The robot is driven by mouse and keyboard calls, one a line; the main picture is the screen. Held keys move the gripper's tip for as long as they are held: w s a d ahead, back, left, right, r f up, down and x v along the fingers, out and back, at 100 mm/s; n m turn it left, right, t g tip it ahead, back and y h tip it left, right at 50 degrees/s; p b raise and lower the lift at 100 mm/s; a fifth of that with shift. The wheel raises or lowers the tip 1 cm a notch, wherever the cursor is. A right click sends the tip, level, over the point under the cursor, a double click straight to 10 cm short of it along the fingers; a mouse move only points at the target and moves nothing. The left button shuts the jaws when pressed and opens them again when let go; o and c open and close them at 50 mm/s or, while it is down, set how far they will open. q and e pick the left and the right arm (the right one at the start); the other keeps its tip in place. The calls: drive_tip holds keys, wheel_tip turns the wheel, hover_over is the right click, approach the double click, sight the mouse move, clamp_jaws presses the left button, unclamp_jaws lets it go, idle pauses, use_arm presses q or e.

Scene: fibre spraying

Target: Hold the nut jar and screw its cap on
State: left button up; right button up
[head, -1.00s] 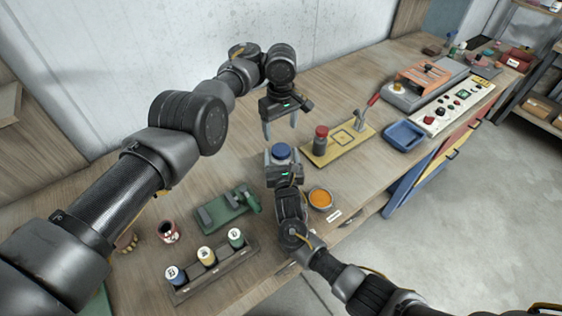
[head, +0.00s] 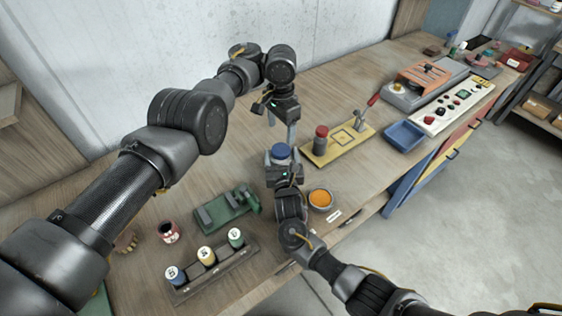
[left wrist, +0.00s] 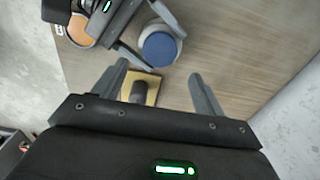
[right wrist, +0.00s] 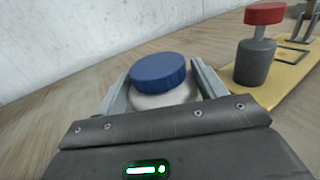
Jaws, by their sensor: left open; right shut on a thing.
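The nut jar (right wrist: 163,100) is pale, with a blue cap (right wrist: 158,70) on top; the cap looks slightly tilted in the right wrist view. My right gripper (right wrist: 162,95) is shut on the jar's body, one finger on each side. The cap also shows in the head view (head: 281,152) and in the left wrist view (left wrist: 159,47). My left gripper (head: 281,132) is open and empty above the jar, fingers pointing down. In the left wrist view its fingers (left wrist: 160,85) are spread wide, with the cap beyond them. The jar's lower part is hidden by my right gripper.
A yellow board (head: 325,155) with a red-topped grey post (head: 320,138) stands right of the jar. A bowl of orange stuff (head: 320,199) is near the front edge. A green device (head: 222,212), a rack of spools (head: 215,270) and a blue tray (head: 404,134) lie around.

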sight(281, 149)
idle(0.3)
use_arm(q)
drive_tip(key=shift+f, duration=4.05)
drive_tip(key=shift+c, duration=0.2)
drive_tip(key=c, duration=0.9)
drive_tip(key=m, duration=0.3)
drive_tip(key=shift+c, duration=0.2)
drive_tip(key=m, duration=0.5)
drive_tip(key=o, duration=1.1)
drive_tip(key=shift+c, duration=0.2)
